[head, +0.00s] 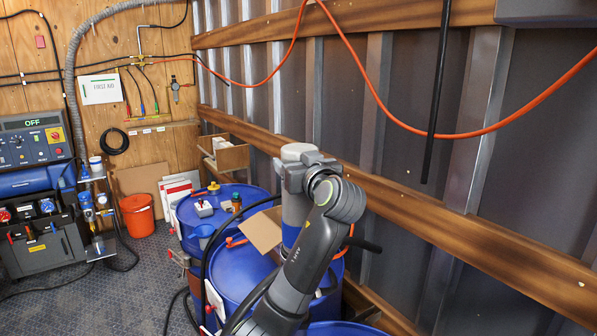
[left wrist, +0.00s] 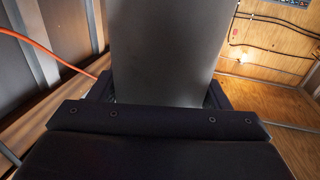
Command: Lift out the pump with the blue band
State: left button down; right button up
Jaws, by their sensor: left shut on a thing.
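The pump (head: 296,212) is an upright, pale grey cylinder with a blue band on its lower visible part. It stands over the middle blue drum (head: 235,277); its lower end is hidden by my arm, so I cannot tell whether it is still inside the drum. My left gripper (head: 297,178) is shut around the pump's upper part, just below its top. In the left wrist view the pump (left wrist: 163,50) is a wide grey surface held between the dark jaws (left wrist: 160,98). My right gripper is not in view.
A cardboard piece (head: 262,232) lies on the middle drum beside the pump. Another blue drum (head: 226,197) behind carries small items. An orange hose (head: 372,85) and a black hanging pole (head: 437,95) are at the right. An orange bucket (head: 138,216) stands on the floor.

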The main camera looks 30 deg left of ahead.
pick_arm(q)
jog(key=shift+r, duration=0.9)
